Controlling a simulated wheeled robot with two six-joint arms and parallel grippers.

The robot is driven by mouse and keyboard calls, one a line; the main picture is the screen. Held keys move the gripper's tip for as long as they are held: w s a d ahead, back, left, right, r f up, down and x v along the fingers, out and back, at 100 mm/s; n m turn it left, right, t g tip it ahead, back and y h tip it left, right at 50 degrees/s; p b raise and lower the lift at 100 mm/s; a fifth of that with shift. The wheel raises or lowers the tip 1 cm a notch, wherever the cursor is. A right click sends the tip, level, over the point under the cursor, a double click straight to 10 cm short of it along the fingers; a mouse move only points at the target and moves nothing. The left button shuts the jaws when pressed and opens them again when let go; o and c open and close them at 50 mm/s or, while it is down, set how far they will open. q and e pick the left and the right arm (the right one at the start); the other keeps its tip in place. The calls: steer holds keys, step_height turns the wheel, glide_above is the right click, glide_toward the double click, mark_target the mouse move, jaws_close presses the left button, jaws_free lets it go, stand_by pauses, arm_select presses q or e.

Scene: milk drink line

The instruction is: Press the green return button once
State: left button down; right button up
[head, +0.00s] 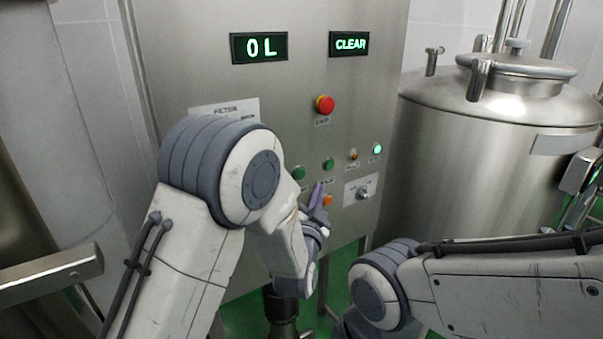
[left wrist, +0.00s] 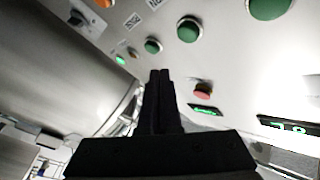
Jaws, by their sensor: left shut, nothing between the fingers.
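A steel control panel (head: 285,125) carries green buttons; two show in the head view, a left one (head: 299,172) and a right one (head: 328,164). The left wrist view shows three: a large one (left wrist: 268,7), a middle one (left wrist: 188,30) and a smaller one (left wrist: 153,46). Their labels are too small to read, so I cannot tell which is the return button. Contact cannot be told.
A red button (head: 325,104) sits above the green ones. An orange button (head: 327,200), a knob (head: 362,194) and a lit green lamp (head: 377,149) are close by. A steel tank (head: 470,150) stands right.

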mark_target(305, 173)
arm_select(q)
steer(key=shift+w+a, duration=0.7)
steer(key=shift+w, duration=0.25)
steer(key=shift+w+a, duration=0.65)
steer(key=shift+w, duration=0.3)
steer(key=shift+w+a+b, duration=0.1)
steer(key=shift+b, duration=0.3)
steer(key=shift+w+a, duration=0.15)
steer(key=shift+w, duration=0.1)
steer(key=shift+w+a+b, duration=0.3)
steer(key=shift+w+b, duration=0.05)
steer(key=shift+b, duration=0.05)
stand_by(1.0)
steer(key=shift+s+d+b, duration=0.4)
steer(key=shift+s+d, duration=0.15)
steer(key=shift+s, duration=0.2)
